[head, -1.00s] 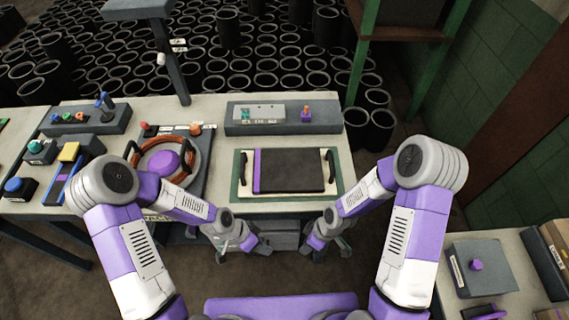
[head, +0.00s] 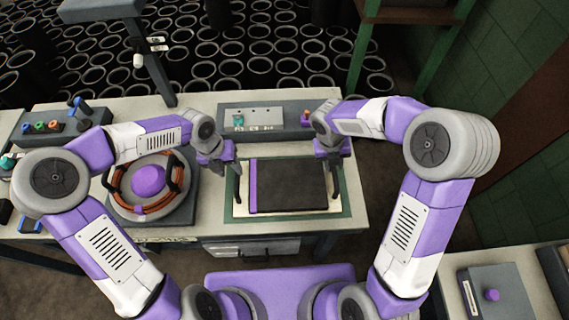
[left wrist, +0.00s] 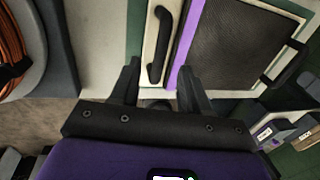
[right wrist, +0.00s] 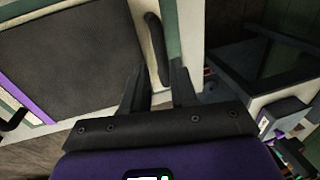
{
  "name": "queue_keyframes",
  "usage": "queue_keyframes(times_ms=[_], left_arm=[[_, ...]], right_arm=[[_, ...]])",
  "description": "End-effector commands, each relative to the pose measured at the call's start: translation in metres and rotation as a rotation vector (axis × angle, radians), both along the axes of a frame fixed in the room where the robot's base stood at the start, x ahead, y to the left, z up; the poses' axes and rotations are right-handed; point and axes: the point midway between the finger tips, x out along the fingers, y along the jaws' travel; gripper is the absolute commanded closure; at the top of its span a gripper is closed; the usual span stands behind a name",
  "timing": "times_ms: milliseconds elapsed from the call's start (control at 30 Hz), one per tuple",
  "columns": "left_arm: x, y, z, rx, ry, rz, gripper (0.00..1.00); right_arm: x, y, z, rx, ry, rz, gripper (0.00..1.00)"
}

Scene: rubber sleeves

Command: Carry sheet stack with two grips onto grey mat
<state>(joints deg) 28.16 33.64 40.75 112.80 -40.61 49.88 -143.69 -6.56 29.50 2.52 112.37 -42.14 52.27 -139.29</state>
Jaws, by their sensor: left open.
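The sheet stack is a dark sheet (head: 290,184) with a purple strip along its left edge, on a cream board with a black handle at each end. It lies flat on a green-bordered area of the bench. My left gripper (head: 228,168) is open above the left handle (left wrist: 161,45), which lies ahead of its parted fingers in the left wrist view. My right gripper (head: 334,160) is open at the right handle (right wrist: 156,48), which lies ahead of its parted fingers in the right wrist view. I cannot pick out the grey mat with certainty.
Left of the stack, a round holder with an orange coil (head: 148,207) and purple knob stands on a grey square base (head: 186,212). A grey control box (head: 265,117) stands behind the stack. Another bench with a grey box (head: 498,296) is at the lower right.

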Motion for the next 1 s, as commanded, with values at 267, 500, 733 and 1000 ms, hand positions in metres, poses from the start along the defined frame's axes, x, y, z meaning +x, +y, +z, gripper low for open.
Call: queue_keyframes(times_ms=[267, 500, 733, 1000], left_arm=[[0.0, 0.0, 0.001, 0.002, -0.002, -0.007, 0.54], [-0.001, -0.002, -0.01, 0.001, 0.002, -0.006, 0.54], [-0.001, -0.009, -0.044, 0.001, 0.001, -0.005, 0.54], [-0.001, -0.014, -0.07, 0.001, -0.002, -0.005, 0.54]], right_arm=[[0.0, 0.0, 0.001, -0.002, 0.0, 0.005, 0.72], [-0.001, -0.002, -0.01, -0.003, 0.003, 0.006, 0.72], [-0.001, -0.009, -0.044, -0.002, 0.004, 0.005, 0.72], [-0.001, -0.014, -0.071, -0.001, 0.002, 0.004, 0.72]])
